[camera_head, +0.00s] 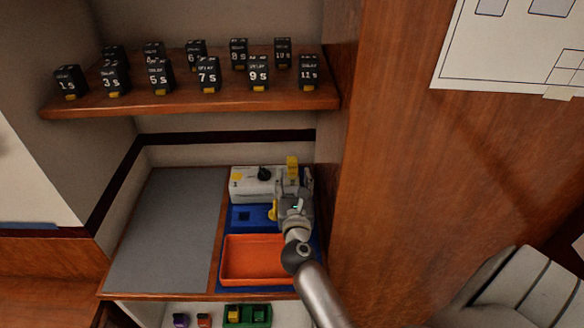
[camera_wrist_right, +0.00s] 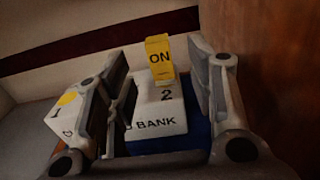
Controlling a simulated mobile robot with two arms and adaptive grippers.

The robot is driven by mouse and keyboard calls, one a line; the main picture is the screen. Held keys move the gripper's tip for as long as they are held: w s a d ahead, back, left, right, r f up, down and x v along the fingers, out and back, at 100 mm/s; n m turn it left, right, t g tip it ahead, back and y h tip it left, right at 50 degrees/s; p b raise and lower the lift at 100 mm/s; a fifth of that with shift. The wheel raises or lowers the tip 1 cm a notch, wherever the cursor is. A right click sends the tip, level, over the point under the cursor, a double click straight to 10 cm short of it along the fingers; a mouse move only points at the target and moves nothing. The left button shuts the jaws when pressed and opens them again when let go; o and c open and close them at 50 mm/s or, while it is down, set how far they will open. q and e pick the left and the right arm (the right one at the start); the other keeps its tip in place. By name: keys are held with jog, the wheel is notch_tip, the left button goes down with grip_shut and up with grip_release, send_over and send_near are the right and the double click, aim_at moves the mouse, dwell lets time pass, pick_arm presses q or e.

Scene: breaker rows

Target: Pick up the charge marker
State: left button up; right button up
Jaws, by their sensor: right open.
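A yellow block marked ON, which I take to be the charge marker (camera_wrist_right: 160,58), stands upright on a white box marked BANK (camera_wrist_right: 158,118), by the number 2. In the head view the yellow block (camera_head: 292,164) shows just beyond my right gripper (camera_head: 291,186). The right gripper is open. In the right wrist view its fingers lie left and right of the block with gaps on both sides, not touching it. The white box (camera_head: 248,186) also carries a black knob (camera_head: 264,174) and a yellow dot. My left gripper is not in view.
An orange tray (camera_head: 225,262) lies in front of the box, with a blue panel (camera_head: 236,218) between them. A grey mat (camera_head: 160,235) at left is clear. A wooden wall (camera_head: 345,150) stands close on the right. A shelf (camera_head: 190,96) above holds several black delay blocks.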

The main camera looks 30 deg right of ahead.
aim_at(292, 166)
jog(key=shift+w+d+r, duration=0.1)
jog(key=shift+w+d, duration=0.2)
jog(key=shift+w, duration=0.25)
jog(key=shift+w+d, duration=0.2)
jog(key=shift+w, duration=0.1)
jog(key=shift+w+d+f, duration=0.2)
jog(key=shift+w, duration=0.1)
jog(key=p+x, duration=0.1)
jog(key=x, duration=0.3)
jog(key=shift+a+r, duration=0.1)
jog(key=shift+r, duration=0.05)
jog(key=shift+w+d, duration=0.3)
jog(key=shift+w, duration=0.15)
jog(key=shift+s+a, duration=0.1)
jog(key=c, duration=0.4)
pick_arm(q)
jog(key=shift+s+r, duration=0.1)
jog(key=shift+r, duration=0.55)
pick_arm(e)
grip_shut()
